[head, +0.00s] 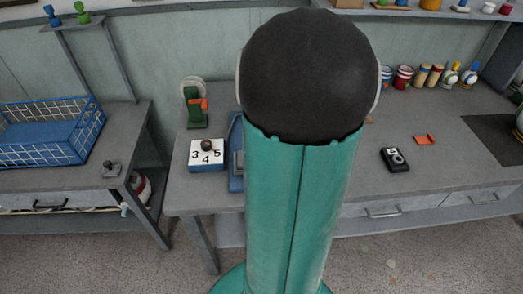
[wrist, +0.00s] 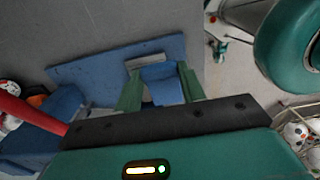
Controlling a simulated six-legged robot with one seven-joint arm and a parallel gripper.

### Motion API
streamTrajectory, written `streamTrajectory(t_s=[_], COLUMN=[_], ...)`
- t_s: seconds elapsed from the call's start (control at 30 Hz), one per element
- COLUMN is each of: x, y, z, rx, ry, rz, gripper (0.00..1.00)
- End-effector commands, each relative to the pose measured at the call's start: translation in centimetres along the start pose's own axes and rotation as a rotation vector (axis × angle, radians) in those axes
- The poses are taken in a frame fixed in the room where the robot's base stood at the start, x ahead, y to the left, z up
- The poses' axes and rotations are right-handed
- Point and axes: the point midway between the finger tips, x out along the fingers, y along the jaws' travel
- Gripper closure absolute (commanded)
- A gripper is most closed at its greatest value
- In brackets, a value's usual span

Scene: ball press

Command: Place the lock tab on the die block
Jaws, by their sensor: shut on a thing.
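My gripper (wrist: 160,90) shows in the wrist view with two green fingers shut on a small blue piece, which looks like the lock tab (wrist: 161,82). It is held over a flat blue base (wrist: 88,75). A pale grey block (wrist: 146,60), possibly the die block, shows just beyond the held piece and is mostly hidden by it. I cannot tell whether the two touch. In the head view my own arm hides the gripper and most of the blue base (head: 235,155), whose left edge shows on the bench.
A red bar (wrist: 30,114) crosses the left of the wrist view. In the head view a block with numbers (head: 206,155) and a green stand (head: 195,110) are left of the base. A black device (head: 394,159) and an orange piece (head: 424,140) lie on the right.

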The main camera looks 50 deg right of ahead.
Motion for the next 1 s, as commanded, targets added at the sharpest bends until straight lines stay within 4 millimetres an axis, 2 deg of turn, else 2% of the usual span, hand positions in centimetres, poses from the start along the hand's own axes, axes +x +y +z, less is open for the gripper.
streamTrajectory(t_s=[0.13, 0.3, 0.4, 0.57, 0.8, 1.0], x=[1.8, 4.8, 5.9, 6.8, 10.0, 10.2], y=[1.9, 3.4, 3.9, 4.3, 4.6, 4.6], z=[-2.7, -4.6, -5.3, -5.9, -6.2, -6.2], rx=[-0.003, -0.002, 0.0, 0.0, 0.002, 0.001], ry=[0.0, 0.0, 0.0, 0.0, 0.0, 0.0], rz=[-0.004, -0.004, -0.001, -0.001, -0.002, 0.0], gripper=[0.85, 0.85, 0.85, 0.85, 0.85, 0.85])
